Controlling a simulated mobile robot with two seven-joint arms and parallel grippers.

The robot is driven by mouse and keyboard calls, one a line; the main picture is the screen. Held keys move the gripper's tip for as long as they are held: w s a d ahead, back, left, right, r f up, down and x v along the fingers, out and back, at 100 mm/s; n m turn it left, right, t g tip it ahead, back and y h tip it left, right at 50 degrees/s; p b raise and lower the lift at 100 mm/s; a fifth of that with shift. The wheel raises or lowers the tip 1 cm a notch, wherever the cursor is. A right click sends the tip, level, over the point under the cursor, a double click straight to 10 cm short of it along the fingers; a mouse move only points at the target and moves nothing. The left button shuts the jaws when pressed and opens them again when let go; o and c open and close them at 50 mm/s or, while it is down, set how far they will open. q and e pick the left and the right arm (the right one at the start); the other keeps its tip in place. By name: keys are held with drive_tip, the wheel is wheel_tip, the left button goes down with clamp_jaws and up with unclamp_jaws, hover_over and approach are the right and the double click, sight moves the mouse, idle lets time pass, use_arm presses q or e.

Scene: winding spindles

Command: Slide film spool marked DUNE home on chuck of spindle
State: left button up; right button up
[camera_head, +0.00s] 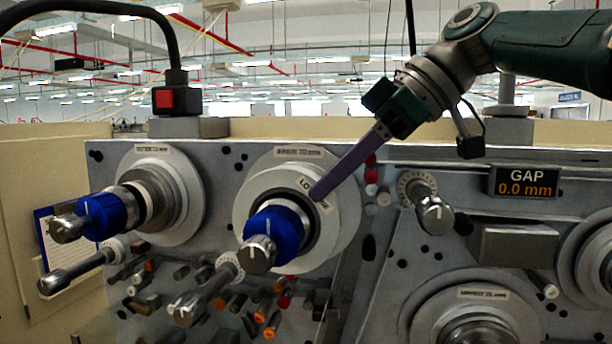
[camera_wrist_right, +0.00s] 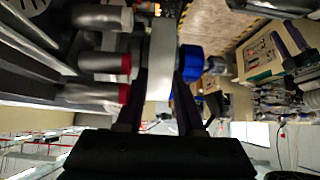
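A white film spool (camera_head: 345,215) sits around the middle spindle, whose blue chuck (camera_head: 285,228) pokes out through it. Only the letters "LO" of its marking are legible; a finger covers the rest, and I cannot read DUNE. My right gripper (camera_head: 318,195) comes from the upper right, one purple finger across the spool's front face. In the right wrist view, its two fingers (camera_wrist_right: 161,95) straddle the spool's edge (camera_wrist_right: 161,55), close against both sides. The spool looks close to the panel; its back is hidden. My left gripper is not in view.
A second spindle with a blue chuck (camera_head: 103,215) stands left. Metal knobs (camera_head: 435,213) stick out of the panel. A GAP display (camera_head: 526,182) reads 0.0 mm. A large roller (camera_head: 480,320) is lower right, and a red button box (camera_head: 177,98) tops the panel.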

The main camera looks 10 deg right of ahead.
drive_tip(key=shift+o, duration=1.4)
drive_tip(key=shift+w+d+f+t, duration=0.2)
drive_tip(key=shift+w+d+t, duration=0.1)
drive_tip(key=shift+w+d, duration=0.1)
drive_tip(key=shift+o, duration=0.8)
drive_tip(key=shift+d+r, duration=0.1)
drive_tip(key=shift+r, duration=0.1)
drive_tip(key=shift+o, duration=0.2)
drive_tip(key=v, duration=0.8)
drive_tip(key=shift+s+r, duration=0.2)
drive_tip(key=shift+r, duration=0.25)
drive_tip(key=shift+s+d+r, duration=0.2)
drive_tip(key=shift+d+r, duration=0.05)
drive_tip(key=shift+c, duration=0.3)
